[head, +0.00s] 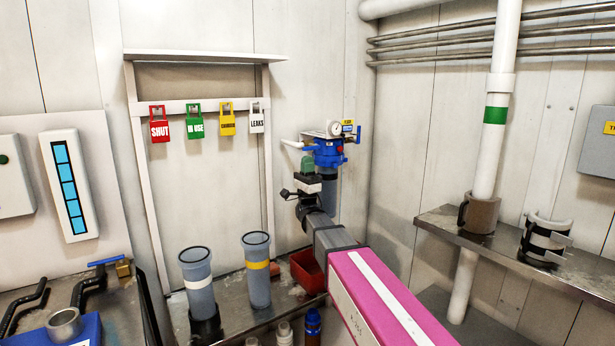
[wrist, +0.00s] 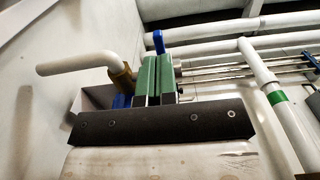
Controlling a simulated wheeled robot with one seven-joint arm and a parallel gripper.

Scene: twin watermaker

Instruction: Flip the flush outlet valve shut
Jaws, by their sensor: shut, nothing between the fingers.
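A blue filter head (head: 326,155) with a gauge (head: 336,128) is on the back wall, with a white bent pipe (head: 292,144) on its left. In the wrist view, this pipe (wrist: 85,62) enters a brass fitting (wrist: 122,78). A blue lever (wrist: 158,42) stands upright just behind my fingertips; it appears to be the upright blue piece (head: 358,134) right of the gauge. I cannot read which valve is the flush outlet. My gripper (head: 307,164) is shut and empty, in front of the filter head. Its green fingers (wrist: 154,75) hide part of the fittings; contact is unclear.
A brass valve with a flat blue handle (head: 104,262) sits at lower left. Hanging tags are behind. A steel shelf (head: 440,222) is at right.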

